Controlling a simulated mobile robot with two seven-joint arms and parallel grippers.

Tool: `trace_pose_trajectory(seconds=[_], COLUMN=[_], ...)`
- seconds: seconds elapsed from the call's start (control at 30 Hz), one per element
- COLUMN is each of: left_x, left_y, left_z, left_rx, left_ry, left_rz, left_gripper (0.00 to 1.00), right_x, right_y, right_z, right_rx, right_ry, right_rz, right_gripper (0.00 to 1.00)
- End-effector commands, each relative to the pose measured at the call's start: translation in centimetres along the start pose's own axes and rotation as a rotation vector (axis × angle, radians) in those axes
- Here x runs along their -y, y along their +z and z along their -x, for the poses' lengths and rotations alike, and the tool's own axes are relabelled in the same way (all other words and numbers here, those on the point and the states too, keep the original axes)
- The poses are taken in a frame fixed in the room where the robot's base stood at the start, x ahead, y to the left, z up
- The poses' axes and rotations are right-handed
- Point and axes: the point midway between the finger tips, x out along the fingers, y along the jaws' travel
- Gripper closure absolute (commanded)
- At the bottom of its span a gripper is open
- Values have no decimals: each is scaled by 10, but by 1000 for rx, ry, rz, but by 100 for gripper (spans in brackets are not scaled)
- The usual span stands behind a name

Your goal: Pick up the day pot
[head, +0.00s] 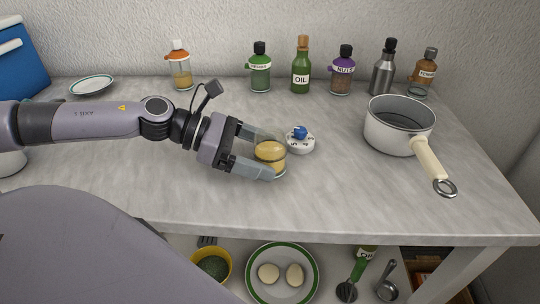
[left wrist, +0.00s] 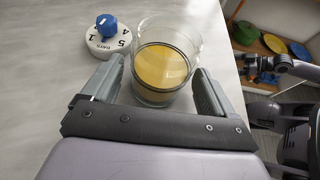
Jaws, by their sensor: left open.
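A small clear glass pot with yellow contents (head: 271,152) stands on the counter; it also shows in the left wrist view (left wrist: 160,72). I see no day label on it. My left gripper (head: 266,158) is open, with one finger on each side of this glass. In the left wrist view the fingers (left wrist: 158,84) flank it, with a slight gap visible on the right side. A white dial marked with numbers, with a blue knob (head: 300,134), sits just beyond the glass; it also shows in the left wrist view (left wrist: 107,33).
A white saucepan (head: 394,132) with a cream handle stands at the right. Several bottles, including a green oil bottle (head: 301,72), line the wall. A small plate (head: 92,85) lies at the back left. Below the counter's front edge is a plate with two pale, egg-like things (head: 282,245).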

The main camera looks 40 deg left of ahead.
Motion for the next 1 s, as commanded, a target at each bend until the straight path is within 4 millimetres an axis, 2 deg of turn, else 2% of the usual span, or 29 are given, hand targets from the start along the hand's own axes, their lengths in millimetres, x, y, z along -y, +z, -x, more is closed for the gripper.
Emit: trace_pose_trajectory(seconds=[0.3,0.63,0.8,0.83,1.0], left_x=[0,-1,-1,-1,-1], left_y=[1,0,0,0,1], left_z=[-12,-13,-13,-13,-13], left_rx=[0,-2,-2,-2,-1], left_ry=[2,3,3,3,4], left_rz=[-2,-1,-1,-1,-2], left_gripper=[13,13,68,74,74], right_x=[0,-2,-3,-3,-3], right_y=[0,0,1,2,2], right_z=[-2,-2,-2,-2,-2], right_rx=[-2,-1,1,1,2], right_ry=[0,3,5,5,5], right_rz=[0,0,0,0,0], right_gripper=[9,9,9,9,9])
